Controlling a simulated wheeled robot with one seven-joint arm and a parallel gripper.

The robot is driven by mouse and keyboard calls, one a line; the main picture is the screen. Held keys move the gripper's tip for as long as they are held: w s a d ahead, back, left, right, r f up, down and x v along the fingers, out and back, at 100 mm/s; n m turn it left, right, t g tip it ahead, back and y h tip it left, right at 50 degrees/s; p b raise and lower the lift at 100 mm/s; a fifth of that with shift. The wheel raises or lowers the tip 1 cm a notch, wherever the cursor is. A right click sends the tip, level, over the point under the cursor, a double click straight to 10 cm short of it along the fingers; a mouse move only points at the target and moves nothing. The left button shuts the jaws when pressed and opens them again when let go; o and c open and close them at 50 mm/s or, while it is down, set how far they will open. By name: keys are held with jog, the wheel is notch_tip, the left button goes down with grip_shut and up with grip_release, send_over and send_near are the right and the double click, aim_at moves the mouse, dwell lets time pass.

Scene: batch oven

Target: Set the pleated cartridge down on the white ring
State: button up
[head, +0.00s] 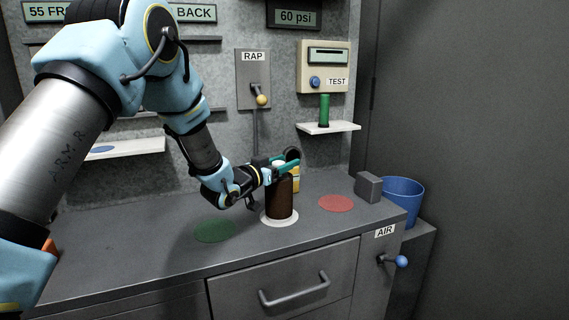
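The pleated cartridge (279,198) is a dark brown upright cylinder with a pale top, in the middle of the head view. Its lower end is at the white ring (266,221) on the grey counter, within the ring's outline. I cannot tell whether its base touches the ring or hangs just above it. My gripper (284,164) reaches in from the left with green fingers on the near and far sides of the cartridge's top. The fingers look shut on it. The near finger hides part of the top.
A green disc (215,231) lies left of the ring and a red disc (336,203) right of it. A yellow object (296,183) stands close behind the cartridge. A grey block (368,187) and blue bucket (403,200) are at the right. A shelf (329,128) holds a green cylinder (324,110).

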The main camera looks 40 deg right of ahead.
jog(key=o, duration=0.4)
jog(key=shift+f, duration=0.1)
jog(key=shift+a, duration=0.15)
jog(key=a+b, duration=0.1)
jog(key=a, duration=0.2)
jog(key=s+a+b, duration=0.1)
jog(key=a, duration=0.3)
jog(key=a+b, duration=0.1)
jog(key=a, duration=0.2)
jog(key=shift+s+a, duration=0.2)
jog(key=shift+a, duration=0.05)
